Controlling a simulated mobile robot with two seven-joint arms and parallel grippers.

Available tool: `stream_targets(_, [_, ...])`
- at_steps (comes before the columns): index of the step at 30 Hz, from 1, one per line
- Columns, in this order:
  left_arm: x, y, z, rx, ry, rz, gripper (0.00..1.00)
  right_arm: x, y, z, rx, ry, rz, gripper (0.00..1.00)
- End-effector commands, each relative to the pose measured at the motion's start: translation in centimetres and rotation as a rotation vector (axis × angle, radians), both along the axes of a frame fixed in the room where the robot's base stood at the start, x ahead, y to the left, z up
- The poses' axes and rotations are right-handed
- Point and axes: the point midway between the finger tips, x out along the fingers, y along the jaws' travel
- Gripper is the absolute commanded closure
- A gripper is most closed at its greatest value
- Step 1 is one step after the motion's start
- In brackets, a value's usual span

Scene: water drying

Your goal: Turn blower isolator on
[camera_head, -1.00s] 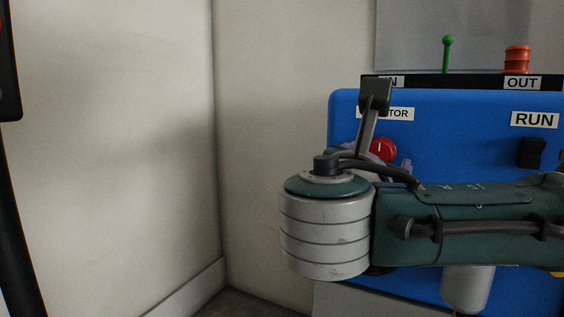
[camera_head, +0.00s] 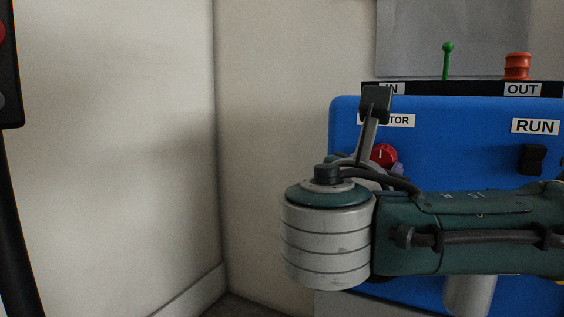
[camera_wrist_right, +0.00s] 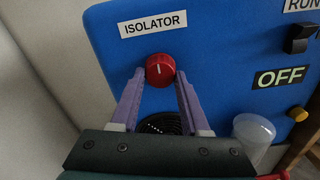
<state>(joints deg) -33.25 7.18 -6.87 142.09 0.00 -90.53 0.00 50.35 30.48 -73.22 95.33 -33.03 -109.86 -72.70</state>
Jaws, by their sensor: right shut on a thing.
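The red isolator knob (camera_wrist_right: 159,69) is on the blue panel (camera_wrist_right: 215,85), under the white ISOLATOR label (camera_wrist_right: 153,23). In the right wrist view, my right gripper (camera_wrist_right: 159,77) has one purple finger on each side of the knob and is shut on it. The knob's white mark stands close to upright. In the head view, the knob (camera_head: 384,155) shows beside my arm, which hides part of the panel and most of the gripper. A bit of purple finger (camera_head: 398,168) shows just below the knob. My left gripper is not in view.
A RUN label (camera_head: 535,126) and black switch (camera_head: 533,158) are to the right. The OFF label (camera_wrist_right: 281,77) and a yellow knob (camera_wrist_right: 298,114) show in the wrist view. A green lever (camera_head: 447,60) and an orange fitting (camera_head: 517,66) stand on top. Bare walls (camera_head: 110,140) are left.

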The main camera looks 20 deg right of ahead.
Motion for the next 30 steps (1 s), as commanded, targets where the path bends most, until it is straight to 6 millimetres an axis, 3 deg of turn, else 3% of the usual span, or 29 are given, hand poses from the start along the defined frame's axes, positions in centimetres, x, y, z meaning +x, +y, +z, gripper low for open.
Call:
stream_targets(11, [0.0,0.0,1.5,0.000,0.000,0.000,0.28,0.0,0.0,0.2,0.081,-0.090,-0.001,1.00])
stream_targets(30, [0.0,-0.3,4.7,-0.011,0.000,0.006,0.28,0.1,0.2,0.1,0.460,-0.533,-0.003,1.00])
